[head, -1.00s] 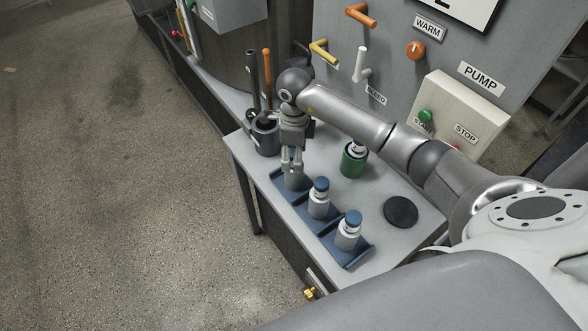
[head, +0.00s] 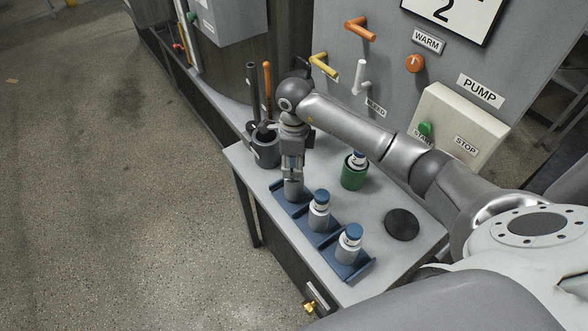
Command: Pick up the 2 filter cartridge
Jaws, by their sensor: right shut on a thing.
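A blue rack (head: 328,245) on the bench has a row of slots. My right gripper (head: 293,168) points down at its far-left slot, shut on a grey cartridge (head: 293,188). The fingers cover the top of this cartridge, and its label cannot be read. It stands upright, in or just over the slot; I cannot tell if it is lifted. A middle cartridge (head: 319,214) and a near cartridge (head: 348,247), white and grey with blue caps, stand upright in the other slots. Their labels are too small to read. My left gripper is not in view.
A green cup (head: 354,176) holds another blue-capped bottle behind the rack. A black disc (head: 401,224) lies at the right. A dark pot (head: 264,149) with upright handles stands just left of my gripper. The panel (head: 459,125) with START and STOP buttons is behind.

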